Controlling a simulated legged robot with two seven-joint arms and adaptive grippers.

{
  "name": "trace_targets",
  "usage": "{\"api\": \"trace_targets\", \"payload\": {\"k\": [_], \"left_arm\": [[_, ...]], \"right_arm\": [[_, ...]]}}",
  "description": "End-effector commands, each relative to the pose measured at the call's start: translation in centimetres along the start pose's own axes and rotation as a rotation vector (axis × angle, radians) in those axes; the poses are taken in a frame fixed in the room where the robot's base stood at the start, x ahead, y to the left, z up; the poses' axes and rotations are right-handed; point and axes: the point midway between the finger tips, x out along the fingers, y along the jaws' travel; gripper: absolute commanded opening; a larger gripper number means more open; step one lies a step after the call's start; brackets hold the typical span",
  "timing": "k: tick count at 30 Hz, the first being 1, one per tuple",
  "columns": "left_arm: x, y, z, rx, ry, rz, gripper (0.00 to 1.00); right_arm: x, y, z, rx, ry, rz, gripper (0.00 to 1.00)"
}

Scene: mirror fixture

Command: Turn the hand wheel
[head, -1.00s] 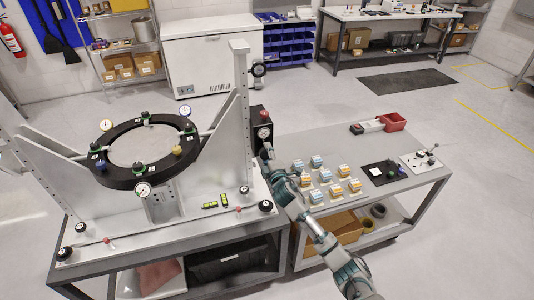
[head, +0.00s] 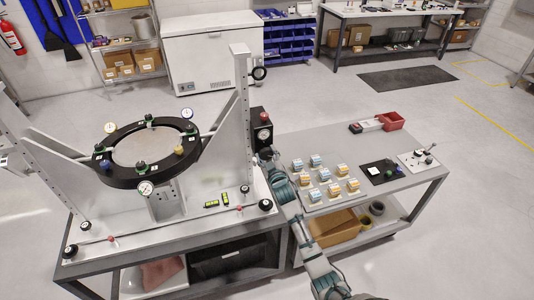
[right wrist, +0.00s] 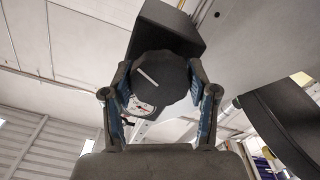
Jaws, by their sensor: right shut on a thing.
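A mirror fixture with a black ring (head: 112,178) stands on the left bench. A small black hand wheel (head: 259,73) sits high on its right upright. A black box (head: 256,121) with a dial gauge and a red top knob stands at the bench's right edge. My right gripper (head: 265,154) is in front of this box. In the right wrist view its fingers (right wrist: 160,95) are on both sides of a lobed black knob (right wrist: 161,78) with a white line, closed on it. The dial (right wrist: 142,107) is partly hidden behind the knob. My left gripper is not visible.
My right arm passes along this table's left edge.

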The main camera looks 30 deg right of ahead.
Motion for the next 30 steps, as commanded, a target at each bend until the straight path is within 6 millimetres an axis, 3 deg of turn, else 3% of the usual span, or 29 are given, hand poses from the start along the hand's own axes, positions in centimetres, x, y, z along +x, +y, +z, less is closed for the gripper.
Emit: {"api": "trace_targets", "payload": {"k": [30], "left_arm": [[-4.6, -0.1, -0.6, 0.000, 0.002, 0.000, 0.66]], "right_arm": [[0.0, -0.1, 0.4, 0.922, -0.012, -0.001, 0.23]]}}
